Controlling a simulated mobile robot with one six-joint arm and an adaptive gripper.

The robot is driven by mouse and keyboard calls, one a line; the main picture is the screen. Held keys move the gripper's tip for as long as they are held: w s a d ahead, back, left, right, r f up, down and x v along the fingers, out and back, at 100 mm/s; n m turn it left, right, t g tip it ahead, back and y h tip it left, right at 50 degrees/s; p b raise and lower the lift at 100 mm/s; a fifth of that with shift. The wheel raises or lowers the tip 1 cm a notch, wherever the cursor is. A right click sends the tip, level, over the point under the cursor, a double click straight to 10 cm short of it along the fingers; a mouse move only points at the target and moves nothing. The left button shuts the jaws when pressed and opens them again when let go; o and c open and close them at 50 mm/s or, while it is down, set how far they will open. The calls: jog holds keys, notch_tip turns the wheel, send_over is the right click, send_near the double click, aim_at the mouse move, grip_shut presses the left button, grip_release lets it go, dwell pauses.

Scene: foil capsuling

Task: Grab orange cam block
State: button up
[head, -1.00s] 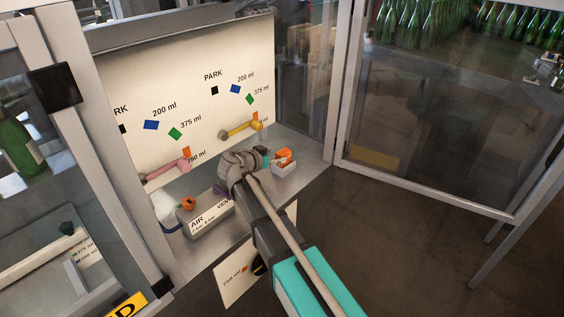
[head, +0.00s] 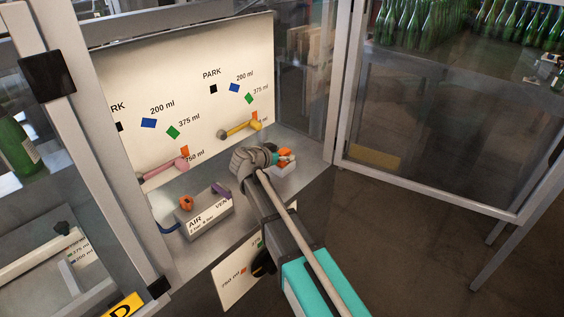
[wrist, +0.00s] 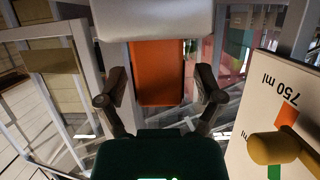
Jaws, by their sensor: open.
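In the wrist view the orange block (wrist: 156,75) is an upright rectangle below a pale edge. My gripper (wrist: 161,88) is open, with one dark finger on each side of the block and a visible gap on both sides. In the head view my gripper (head: 276,158) is right by the block; its fingertips are hard to make out there, and I cannot tell whether they touch it.
The upright panel (head: 140,85) carries a pink lever (head: 165,170) and a yellow lever (head: 240,130) to the left. An AIR/VENT box (head: 207,217) with orange and purple handles stands at lower left. A glass-framed door (head: 345,80) is at right.

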dwell(0.4)
grip_shut()
